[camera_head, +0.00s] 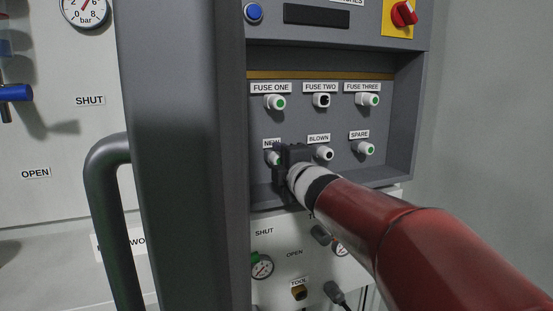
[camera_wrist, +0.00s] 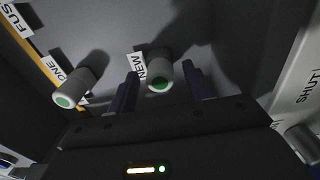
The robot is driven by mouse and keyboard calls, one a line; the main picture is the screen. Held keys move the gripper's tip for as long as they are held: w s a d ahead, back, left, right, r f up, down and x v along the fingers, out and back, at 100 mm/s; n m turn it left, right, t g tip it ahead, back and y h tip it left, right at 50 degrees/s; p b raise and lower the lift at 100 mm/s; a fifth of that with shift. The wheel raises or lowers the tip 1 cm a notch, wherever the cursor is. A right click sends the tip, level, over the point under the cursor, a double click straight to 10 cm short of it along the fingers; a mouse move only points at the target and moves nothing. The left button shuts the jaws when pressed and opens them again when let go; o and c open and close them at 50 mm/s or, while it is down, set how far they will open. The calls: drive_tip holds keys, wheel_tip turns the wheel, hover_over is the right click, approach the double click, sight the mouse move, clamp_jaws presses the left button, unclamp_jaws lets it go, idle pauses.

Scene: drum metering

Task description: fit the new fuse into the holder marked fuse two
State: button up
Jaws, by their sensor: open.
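The new fuse (camera_head: 274,158), a pale cap with a green end, sits in the panel under the NEW label, partly hidden by my gripper in the head view. In the wrist view the new fuse (camera_wrist: 160,76) lies between my two open fingers, with visible gaps on both sides. My gripper (camera_wrist: 163,84) is open and holds nothing; it also shows in the head view (camera_head: 285,157). The holder marked fuse two (camera_head: 321,100) is in the upper row, middle; it has a white collar with a dark centre.
Fuse one (camera_head: 275,102) and fuse three (camera_head: 368,99), both green-ended, flank fuse two. Right of my gripper are the blown position (camera_head: 324,153), with a dark centre, and the green-ended spare (camera_head: 365,148). The recess walls and a large grey upright (camera_head: 180,150) border the area.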

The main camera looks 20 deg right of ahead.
idle(0.3)
clamp_jaws()
drive_tip(key=shift+s, duration=3)
drive_tip(key=shift+s+p, duration=0.55)
drive_tip(key=shift+s, duration=1.45)
